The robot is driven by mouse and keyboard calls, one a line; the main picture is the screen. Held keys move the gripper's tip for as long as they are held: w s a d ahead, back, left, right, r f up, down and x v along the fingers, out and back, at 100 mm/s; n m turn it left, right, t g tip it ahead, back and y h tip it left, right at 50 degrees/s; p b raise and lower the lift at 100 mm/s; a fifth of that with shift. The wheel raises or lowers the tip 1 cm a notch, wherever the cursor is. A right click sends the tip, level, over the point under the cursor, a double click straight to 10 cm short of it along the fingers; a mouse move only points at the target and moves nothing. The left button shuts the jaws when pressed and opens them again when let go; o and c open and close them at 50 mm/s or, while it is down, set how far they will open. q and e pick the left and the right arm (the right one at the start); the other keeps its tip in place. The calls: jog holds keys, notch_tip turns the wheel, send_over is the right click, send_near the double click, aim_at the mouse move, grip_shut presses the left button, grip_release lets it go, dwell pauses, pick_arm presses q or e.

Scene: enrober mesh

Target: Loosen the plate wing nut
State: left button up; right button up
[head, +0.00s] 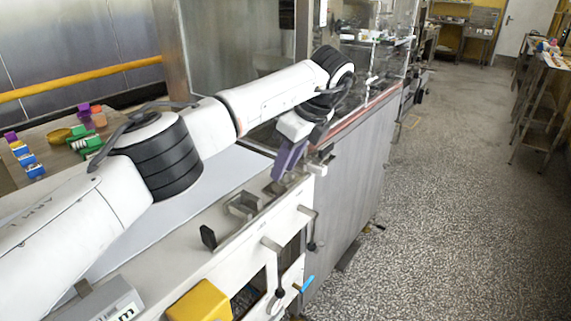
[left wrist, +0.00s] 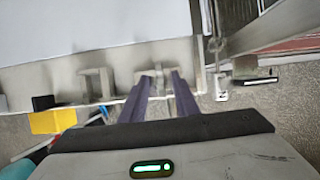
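My left gripper (head: 286,162), with purple fingers, points down at the top edge of the white machine frame (head: 235,240). In the left wrist view its two fingers (left wrist: 161,76) are apart, with a gap between the tips. A small grey metal part (left wrist: 154,78), possibly the plate wing nut, shows around that gap. In the head view a small brownish-grey piece (head: 274,188) is by the fingertips. I cannot tell whether the fingers touch it, and the nut's wings are not clear. My right gripper is not in view.
A grey bracket (head: 242,205) and a black knob (head: 208,237) stand along the frame's top. Levers (head: 272,244) hang on its front, near a yellow box (head: 200,301). Clear panels (head: 375,60) stand behind the gripper. The speckled floor (head: 450,200) at right is free.

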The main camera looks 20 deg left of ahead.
pick_arm(q)
jog(key=v, duration=1)
jog(key=shift+r, duration=0.1)
